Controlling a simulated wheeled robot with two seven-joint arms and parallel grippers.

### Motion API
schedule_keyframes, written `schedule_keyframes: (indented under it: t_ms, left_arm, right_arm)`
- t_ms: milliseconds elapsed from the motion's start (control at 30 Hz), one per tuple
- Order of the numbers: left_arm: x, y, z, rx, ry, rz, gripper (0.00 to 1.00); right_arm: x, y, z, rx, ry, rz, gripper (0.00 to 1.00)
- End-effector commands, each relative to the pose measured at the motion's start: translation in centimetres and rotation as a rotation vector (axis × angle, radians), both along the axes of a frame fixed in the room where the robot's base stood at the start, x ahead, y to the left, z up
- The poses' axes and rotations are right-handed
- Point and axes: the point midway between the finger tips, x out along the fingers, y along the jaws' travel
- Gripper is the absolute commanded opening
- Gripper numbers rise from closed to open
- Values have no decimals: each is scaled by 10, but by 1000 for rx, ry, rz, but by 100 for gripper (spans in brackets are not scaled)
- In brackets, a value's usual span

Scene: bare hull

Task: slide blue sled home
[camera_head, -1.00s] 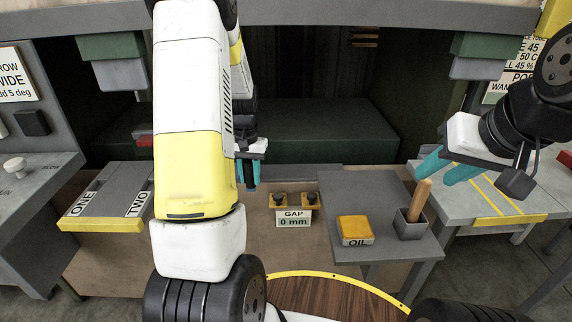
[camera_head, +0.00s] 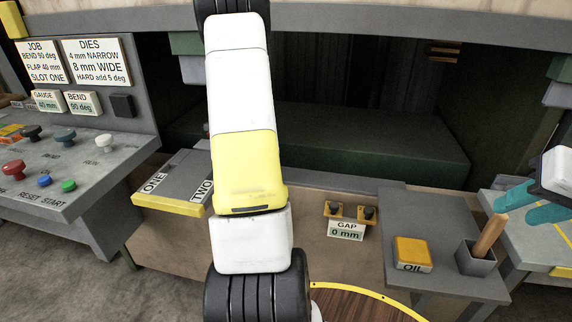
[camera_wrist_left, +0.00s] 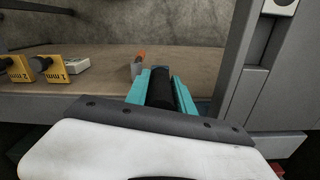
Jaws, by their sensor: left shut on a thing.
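My left gripper (camera_wrist_left: 160,92) has its teal fingers closed on a black rounded bar (camera_wrist_left: 160,88) in the left wrist view. What the bar belongs to is hidden. In the head view my left arm crosses the middle and hides that gripper. My right gripper (camera_head: 530,204) is at the right edge of the head view, its teal fingers apart with nothing seen between them. I cannot make out a blue sled in either view.
A grey stand labelled ONE and TWO (camera_head: 180,182) is left of my arm. A GAP 0 mm sign (camera_head: 346,230) hangs below two yellow blocks. A grey side table (camera_head: 425,215) holds a yellow OIL pad (camera_head: 412,250) and a wooden-handled tool in a cup (camera_head: 476,258). A button console (camera_head: 95,160) stands left.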

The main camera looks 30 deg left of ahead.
Motion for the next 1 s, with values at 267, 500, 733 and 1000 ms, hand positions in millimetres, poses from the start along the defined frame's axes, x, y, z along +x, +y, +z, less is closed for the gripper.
schedule_keyframes:
  t_ms: [267,500,733,1000]
  left_arm:
    - [-1,7,2,7,-4,7,0]
    - [-1,7,1,7,-3,8,50]
    - [-1,4,1,5,-3,5,50]
    - [0,5,30,6,-5,5,50]
  right_arm:
    - [0,0,0,0,0,0,36]
    - [0,0,0,0,0,0,36]
    - [0,0,0,0,0,0,36]
    - [0,0,0,0,0,0,36]
